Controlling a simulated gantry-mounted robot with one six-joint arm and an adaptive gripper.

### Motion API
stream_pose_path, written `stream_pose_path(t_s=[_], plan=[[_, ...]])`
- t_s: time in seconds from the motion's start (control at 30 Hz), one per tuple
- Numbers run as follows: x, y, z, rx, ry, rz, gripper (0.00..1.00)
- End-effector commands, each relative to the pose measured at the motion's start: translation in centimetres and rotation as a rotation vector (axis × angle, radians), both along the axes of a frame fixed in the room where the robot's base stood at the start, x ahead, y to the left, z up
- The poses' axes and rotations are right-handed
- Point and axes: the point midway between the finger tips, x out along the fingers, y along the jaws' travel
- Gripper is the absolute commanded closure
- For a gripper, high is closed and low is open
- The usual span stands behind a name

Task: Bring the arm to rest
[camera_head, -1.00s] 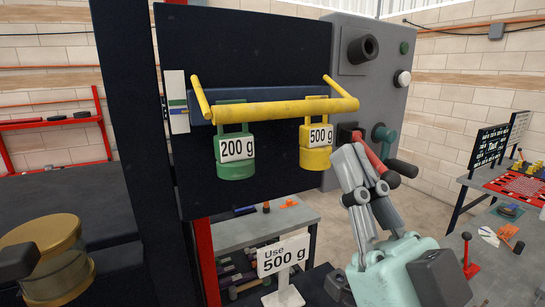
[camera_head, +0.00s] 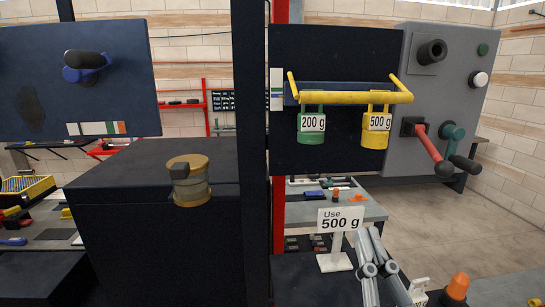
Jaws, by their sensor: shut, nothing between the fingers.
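My gripper (camera_head: 369,234) shows at the bottom of the head view, right of centre. Its grey fingers point up and are together, with nothing seen between them. It is just right of the white sign (camera_head: 340,221) reading "Use 500 g" and below the hanging weights. Its lower part and most of the arm are cut off by the picture's bottom edge.
A yellow bar (camera_head: 350,98) holds a green 200 g weight (camera_head: 311,138) and a yellow 500 g weight (camera_head: 375,138). A grey panel with a red lever (camera_head: 428,148) stands right. Open floor lies right.

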Motion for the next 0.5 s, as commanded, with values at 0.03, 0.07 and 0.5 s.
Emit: stream_pose_path(t_s=[0.03,0.07,0.5], plan=[[0.5,1.3,-2.1,-0.003,0.061,0.006,1.00],[0.8,1.9,-3.4,-0.006,0.102,0.007,1.00],[-5.5,11.6,-24.6,-0.069,0.951,-0.091,1.00]])
